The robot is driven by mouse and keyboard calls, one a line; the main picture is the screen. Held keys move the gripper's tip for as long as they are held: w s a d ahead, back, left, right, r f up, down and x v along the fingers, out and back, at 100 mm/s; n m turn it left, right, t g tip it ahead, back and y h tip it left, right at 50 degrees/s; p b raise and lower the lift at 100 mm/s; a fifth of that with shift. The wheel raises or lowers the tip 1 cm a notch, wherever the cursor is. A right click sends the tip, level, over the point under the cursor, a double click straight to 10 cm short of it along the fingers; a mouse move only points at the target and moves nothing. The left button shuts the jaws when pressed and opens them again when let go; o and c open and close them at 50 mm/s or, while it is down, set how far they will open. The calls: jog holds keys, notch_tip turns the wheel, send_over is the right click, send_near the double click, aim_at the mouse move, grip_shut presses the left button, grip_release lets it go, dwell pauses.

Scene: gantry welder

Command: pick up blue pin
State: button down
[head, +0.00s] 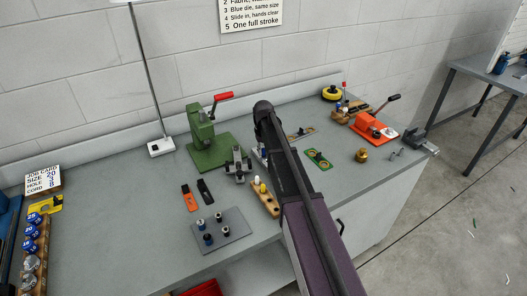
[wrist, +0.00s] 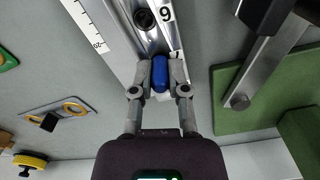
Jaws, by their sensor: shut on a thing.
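In the wrist view the blue pin (wrist: 160,74) is between the two fingertips of my gripper (wrist: 160,90). The fingers are closed on its sides. The pin is at the near end of a silver metal fixture (wrist: 127,35) with a ruler scale, a dark round hole and a "9" label. I cannot tell whether the pin still touches the fixture. In the head view my arm covers the middle of the bench, and neither the fingertips nor the blue pin can be made out.
A green press (head: 203,135) with a red handle stands left of my arm on the grey bench (head: 120,235). A wooden pin block (head: 264,200) and a grey plate with dies (head: 235,240) are nearer. An orange clamp tool (head: 370,127) and brass part (head: 361,155) are right.

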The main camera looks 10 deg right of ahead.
jog(key=shift+r+p, duration=4.75)
jog(key=shift+r, duration=0.15)
